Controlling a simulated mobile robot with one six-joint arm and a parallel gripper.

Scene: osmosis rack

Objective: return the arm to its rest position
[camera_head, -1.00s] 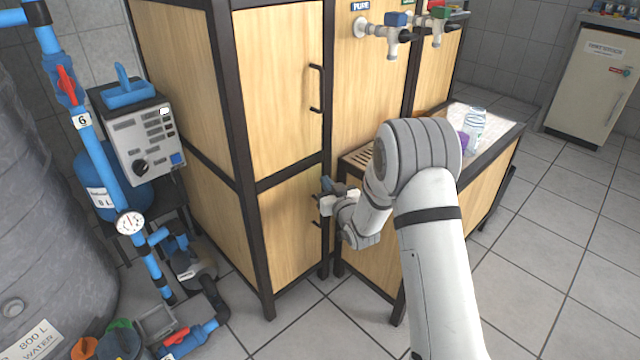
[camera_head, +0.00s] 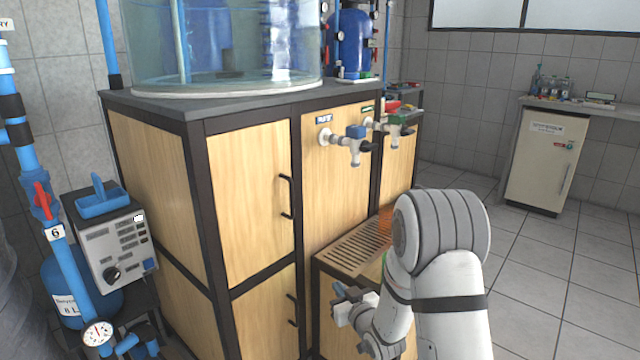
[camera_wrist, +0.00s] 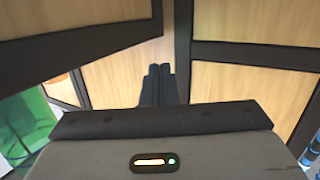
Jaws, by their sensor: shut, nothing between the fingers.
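My arm (camera_head: 440,260) rises from the lower right of the head view and is folded, with its wrist hanging low. My gripper (camera_head: 338,292) is in front of the lower part of the wooden cabinet, near the slatted drip shelf (camera_head: 350,248). In the wrist view my gripper's dark fingers (camera_wrist: 158,84) are together with nothing between them. They point toward the wood panels, and I see no contact.
The cabinet doors (camera_head: 250,200) have dark handles (camera_head: 287,198). Two taps (camera_head: 352,142) jut out above the shelf. A control box (camera_head: 112,245) and blue pipes stand at the left. The tiled floor (camera_head: 560,280) at the right is clear.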

